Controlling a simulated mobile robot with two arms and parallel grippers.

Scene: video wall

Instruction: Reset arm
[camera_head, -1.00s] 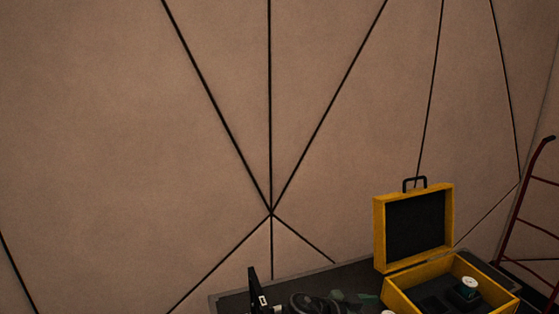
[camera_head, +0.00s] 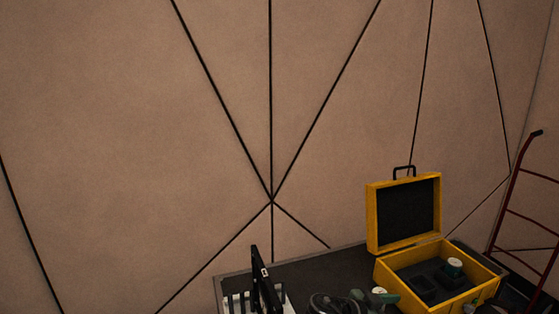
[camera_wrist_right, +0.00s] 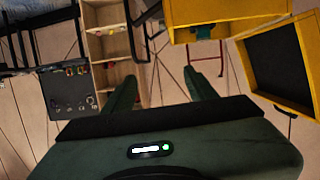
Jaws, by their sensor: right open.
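My right gripper (camera_wrist_right: 163,88) shows in the right wrist view, with its two dark green fingers spread apart. Nothing shows between the fingertips except background. The wrist body with a small lit panel fills the bottom of that view. My left gripper does not show in either view. In the head view I cannot make out my right gripper for certain.
A dark table (camera_head: 335,270) stands at the lower right of the head view. An open yellow case (camera_head: 386,268) stands on it with a small round-topped item (camera_head: 454,267) inside. A black upright thing (camera_head: 261,278) and cables (camera_head: 335,303) lie left.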

